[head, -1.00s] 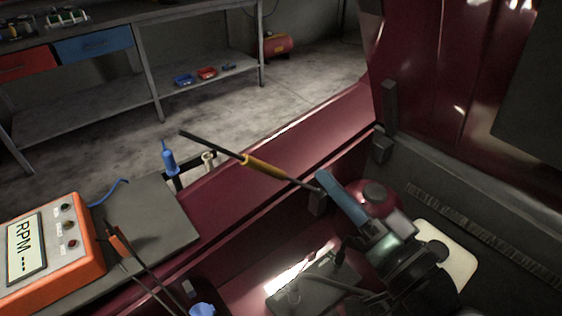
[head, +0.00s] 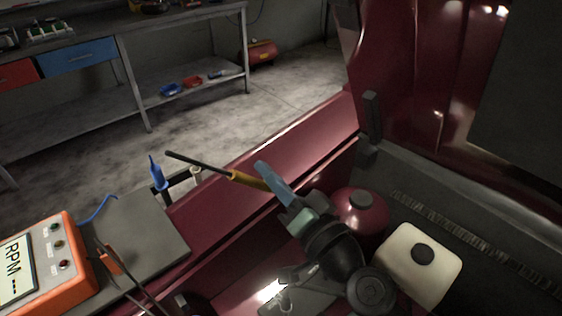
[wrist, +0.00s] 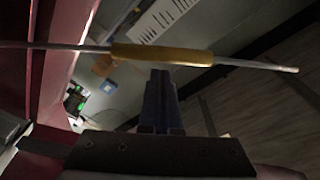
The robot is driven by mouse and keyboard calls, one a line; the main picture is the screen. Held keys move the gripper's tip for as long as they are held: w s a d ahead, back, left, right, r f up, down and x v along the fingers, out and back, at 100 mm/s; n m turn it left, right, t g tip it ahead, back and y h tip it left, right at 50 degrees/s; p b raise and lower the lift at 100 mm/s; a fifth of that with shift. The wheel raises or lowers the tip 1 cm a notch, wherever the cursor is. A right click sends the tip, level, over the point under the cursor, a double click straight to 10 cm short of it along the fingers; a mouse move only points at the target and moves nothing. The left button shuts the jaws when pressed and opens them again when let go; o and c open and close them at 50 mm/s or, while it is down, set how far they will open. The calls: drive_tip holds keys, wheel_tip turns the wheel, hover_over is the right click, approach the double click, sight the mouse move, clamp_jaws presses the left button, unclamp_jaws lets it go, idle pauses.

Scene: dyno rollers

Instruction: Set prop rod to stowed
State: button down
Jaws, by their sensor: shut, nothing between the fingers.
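The prop rod is a thin dark rod with a yellow sleeve (head: 245,180), and its free end (head: 185,157) points up and left above the maroon body edge. Its right end is hidden behind my gripper in the head view. My gripper (head: 263,166) has blue fingers, shut with nothing between them, overlapping the right part of the sleeve in the picture. In the wrist view the yellow sleeve (wrist: 160,54) crosses just beyond the shut blue fingertips (wrist: 160,72). I cannot tell whether they touch it.
A maroon round tank (head: 362,212) and a white reservoir with a black cap (head: 432,262) stand right of my arm. An orange RPM box (head: 48,262) sits on a grey shelf at left. A raised maroon panel (head: 420,90) is at right. A workbench (head: 120,22) stands behind.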

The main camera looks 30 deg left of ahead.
drive_tip(key=shift+s+f, duration=0.25)
drive_tip(key=s+a+f+n+b, duration=0.1)
drive_tip(key=s+a+f+b, duration=0.1)
drive_tip(key=s+f+b, duration=0.3)
drive_tip(key=f+b, duration=0.1)
drive_tip(key=b, duration=0.2)
drive_tip(key=shift+s+f+n+b, duration=0.25)
drive_tip(key=shift+f+n+b, duration=0.1)
drive_tip(key=shift+n, duration=0.05)
